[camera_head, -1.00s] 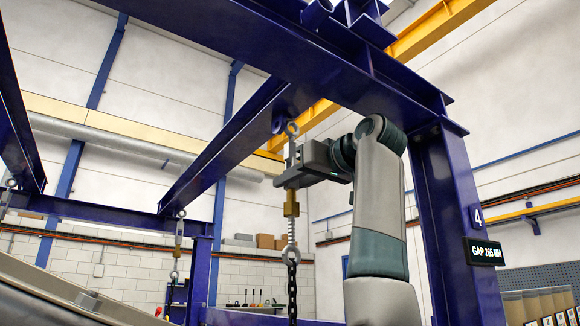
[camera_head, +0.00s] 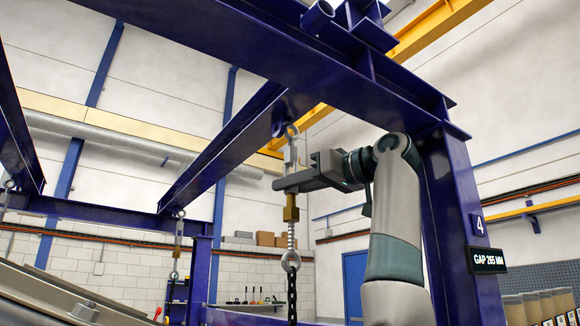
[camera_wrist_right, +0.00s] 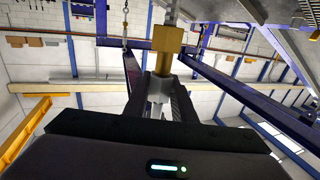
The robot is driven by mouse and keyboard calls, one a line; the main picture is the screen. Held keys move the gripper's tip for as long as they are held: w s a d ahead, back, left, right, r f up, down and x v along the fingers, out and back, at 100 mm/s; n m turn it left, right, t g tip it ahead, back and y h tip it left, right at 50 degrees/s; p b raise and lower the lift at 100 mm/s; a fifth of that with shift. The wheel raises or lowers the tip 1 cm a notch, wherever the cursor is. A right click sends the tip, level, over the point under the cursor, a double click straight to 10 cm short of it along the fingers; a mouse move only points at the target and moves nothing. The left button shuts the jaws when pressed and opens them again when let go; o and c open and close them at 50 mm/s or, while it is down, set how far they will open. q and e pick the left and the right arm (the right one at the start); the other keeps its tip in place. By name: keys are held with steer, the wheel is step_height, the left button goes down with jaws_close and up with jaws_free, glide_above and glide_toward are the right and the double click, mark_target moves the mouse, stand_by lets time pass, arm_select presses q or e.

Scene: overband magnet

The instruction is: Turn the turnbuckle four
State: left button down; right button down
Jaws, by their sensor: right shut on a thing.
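Turnbuckle four (camera_head: 291,208) hangs upright from an eye under the blue beam, close to the post marked 4. It has a grey upper body, a brass-coloured block, a threaded rod and a lower eye with a dark chain. My right gripper (camera_head: 289,182) comes in from the right and is shut on the turnbuckle's grey body, just above the brass block. In the right wrist view, the turnbuckle's brass block (camera_wrist_right: 168,40) stands beyond the fingers, and the grey body sits between the fingertips (camera_wrist_right: 159,92). My left gripper is not in view.
The blue post (camera_head: 458,210) stands close to the right of my right arm and carries a gap sign (camera_head: 486,257). The blue cross beam (camera_head: 270,50) passes above the gripper. Another turnbuckle (camera_head: 178,240) hangs further left. The magnet's grey edge (camera_head: 50,298) is at lower left.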

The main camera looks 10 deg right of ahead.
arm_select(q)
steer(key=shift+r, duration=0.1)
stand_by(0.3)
arm_select(e)
steer(key=shift+r+n+g+y+p, duration=0.1)
steer(key=shift+n+g+y+p, duration=1)
steer(key=shift+g+y+p, duration=0.15)
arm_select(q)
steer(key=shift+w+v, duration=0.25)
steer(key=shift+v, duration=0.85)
arm_select(e)
steer(key=c, duration=1.4)
jaws_free()
steer(key=shift+s+d, duration=0.15)
steer(key=shift+d, duration=0.05)
